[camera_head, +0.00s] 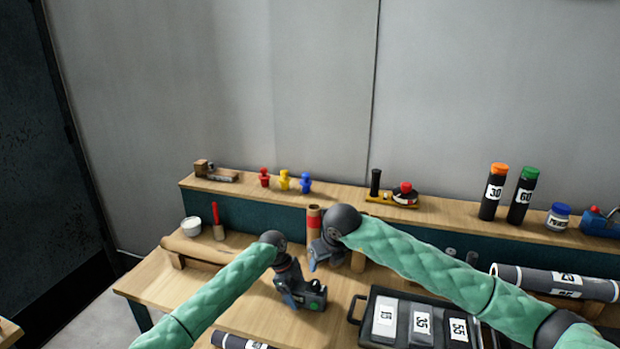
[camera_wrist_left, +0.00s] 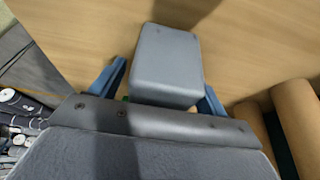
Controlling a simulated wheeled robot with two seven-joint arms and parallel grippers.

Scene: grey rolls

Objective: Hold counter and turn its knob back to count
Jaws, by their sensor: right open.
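The counter (camera_head: 312,294), a small dark box with a round green part on its front, is low on the workbench near the middle in the head view. My left gripper (camera_head: 291,298) is at the left side of it. In the left wrist view a grey block, apparently the counter's body (camera_wrist_left: 167,60), lies between my left gripper's blue fingers (camera_wrist_left: 165,88). The fingers are close to its sides; whether they press on it is unclear. My right gripper (camera_head: 320,264) is open, above and behind the counter, apart from it. I cannot make out the knob.
A black case (camera_head: 357,308) with numbered plates is right of the counter. A dark roll (camera_head: 555,283) lies farther right. The back shelf (camera_head: 340,196) holds small figures and capped tubes. Bare bench (camera_head: 160,285) lies to the left.

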